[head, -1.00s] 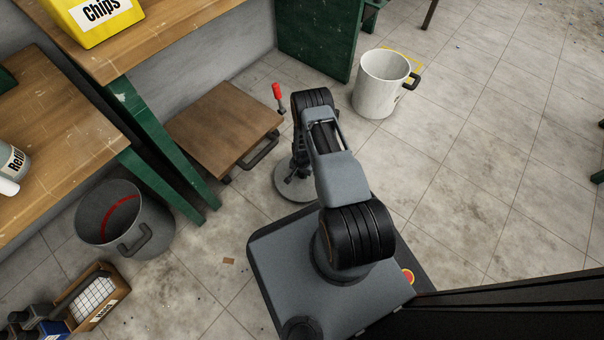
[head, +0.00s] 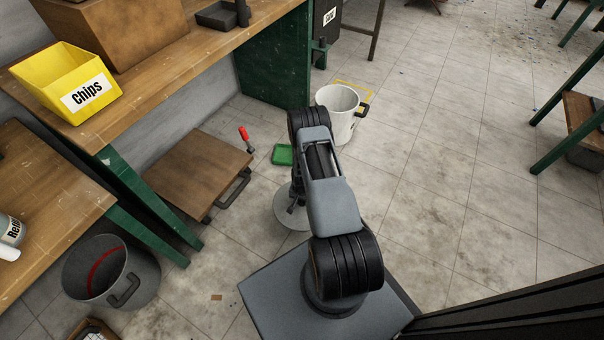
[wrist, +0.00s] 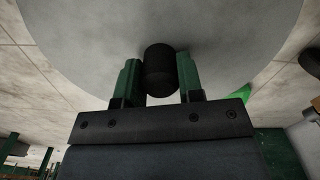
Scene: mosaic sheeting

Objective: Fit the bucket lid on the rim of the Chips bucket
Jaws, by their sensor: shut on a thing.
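My gripper (wrist: 158,74) is shut on the black knob (wrist: 160,66) of a round grey lid (wrist: 85,45), which fills much of the wrist view. In the head view the lid (head: 287,212) shows as a pale disc beneath my arm, and the jaws are mostly hidden there. A white bucket (head: 332,126) with a dark handle stands open on the floor beyond my arm. A grey bucket (head: 139,272) with a red band inside stands open at lower left. I cannot read "Chips" on either bucket. A yellow bin (head: 60,82) labelled "Chips" sits on the workbench.
A low brown platform (head: 195,172) with a dark handle stands left of the lid, near a red-handled tool (head: 244,134). A green tray (head: 283,154) lies on the floor beyond. The wooden workbench (head: 165,85) has green legs. The floor at right is largely open.

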